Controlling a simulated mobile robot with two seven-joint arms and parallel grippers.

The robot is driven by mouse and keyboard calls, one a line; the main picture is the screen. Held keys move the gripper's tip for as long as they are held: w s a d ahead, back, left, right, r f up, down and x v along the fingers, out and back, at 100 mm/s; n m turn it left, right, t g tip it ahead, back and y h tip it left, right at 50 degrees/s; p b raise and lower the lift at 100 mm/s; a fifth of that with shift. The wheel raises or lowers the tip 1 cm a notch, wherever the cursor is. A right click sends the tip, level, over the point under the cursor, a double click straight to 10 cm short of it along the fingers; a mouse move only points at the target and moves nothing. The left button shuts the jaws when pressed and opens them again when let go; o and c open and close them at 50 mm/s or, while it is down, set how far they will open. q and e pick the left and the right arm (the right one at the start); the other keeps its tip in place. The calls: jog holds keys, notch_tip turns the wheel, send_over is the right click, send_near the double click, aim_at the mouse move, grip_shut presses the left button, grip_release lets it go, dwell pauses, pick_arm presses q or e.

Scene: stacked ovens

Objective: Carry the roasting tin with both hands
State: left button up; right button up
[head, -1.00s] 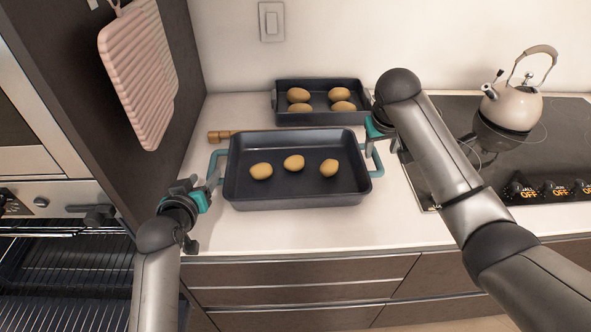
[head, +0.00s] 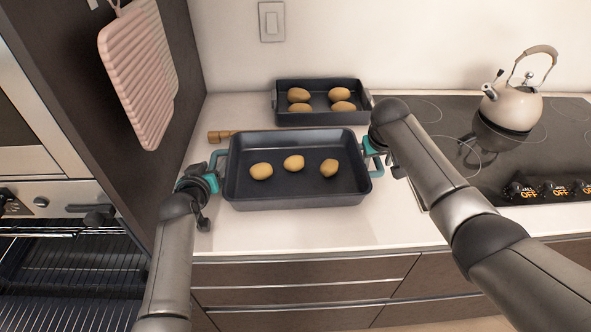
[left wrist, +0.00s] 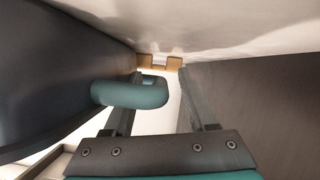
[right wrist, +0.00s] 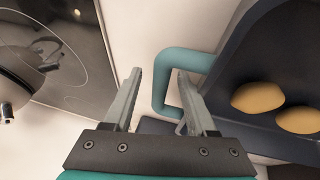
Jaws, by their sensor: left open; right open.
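The dark roasting tin (head: 297,199) stands on the white counter with three potatoes (head: 294,163) in it. It has a teal loop handle at each end. My left gripper (head: 214,172) is at the left handle; in the left wrist view the handle (left wrist: 130,95) reaches into the gap between the open fingers (left wrist: 160,100). My right gripper (head: 377,158) is at the right handle; in the right wrist view the handle's outer bar (right wrist: 160,88) lies between the open fingers (right wrist: 158,95). Neither gripper is closed on its handle. The right arm partly hides its gripper in the head view.
A second dark tin (head: 318,118) with several potatoes stands behind. A wooden-handled item (head: 220,136) lies behind the left handle. A hob (head: 500,160) with a kettle (head: 511,105) is at right, a tall oven cabinet (head: 50,170) at left. Counter in front of the tin is clear.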

pick_arm(q)
jog(key=shift+c, duration=0.3)
pick_arm(e)
jog(key=shift+c, duration=0.3)
pick_arm(q)
grip_shut()
pick_arm(e)
grip_shut()
dwell(0.4)
pick_arm(q)
jog(key=shift+r, duration=0.2)
pick_arm(e)
jog(key=shift+r, duration=0.15)
